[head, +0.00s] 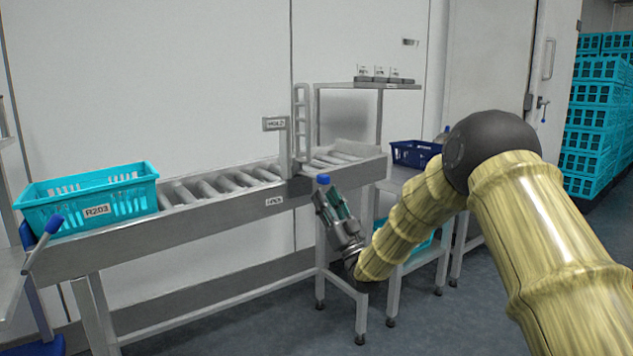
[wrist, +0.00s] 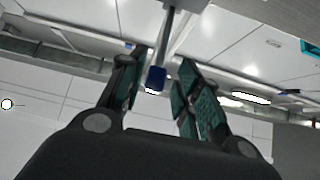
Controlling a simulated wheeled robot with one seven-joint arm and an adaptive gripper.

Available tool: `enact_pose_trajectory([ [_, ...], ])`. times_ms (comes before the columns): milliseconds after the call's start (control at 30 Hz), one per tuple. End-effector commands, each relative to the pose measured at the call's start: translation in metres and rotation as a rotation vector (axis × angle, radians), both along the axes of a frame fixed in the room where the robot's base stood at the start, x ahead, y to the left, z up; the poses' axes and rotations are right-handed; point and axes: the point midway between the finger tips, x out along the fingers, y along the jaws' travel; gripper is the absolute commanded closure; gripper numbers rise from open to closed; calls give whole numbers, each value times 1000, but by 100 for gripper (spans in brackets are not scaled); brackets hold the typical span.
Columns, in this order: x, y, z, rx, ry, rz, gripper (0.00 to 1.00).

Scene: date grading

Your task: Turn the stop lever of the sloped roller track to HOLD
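The sloped roller track (head: 225,222) runs across the head view. Its stop lever has a blue knob (head: 323,179) at the track's front edge, to the right of a small label (head: 274,201) that is hard to read. A HOLD sign (head: 275,123) stands above the rollers. My gripper (head: 328,199) is at the knob, in front of the track. In the wrist view, the gripper (wrist: 163,88) is open, and the blue knob (wrist: 156,79) on its grey stem shows in the gap between the fingers. I cannot tell whether a finger touches it.
A turquoise crate (head: 40,213) labelled R203 sits on the track's left end. Another blue-handled lever (head: 54,224) is in front of it. A dark blue crate (head: 405,154) stands on a side table at right. Stacked turquoise crates (head: 597,125) stand far right. Floor in front is clear.

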Motion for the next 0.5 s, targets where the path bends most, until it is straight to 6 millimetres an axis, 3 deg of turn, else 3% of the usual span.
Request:
enact_pose_trajectory([
  [500,38,28,46,-1,1,0,67],
])
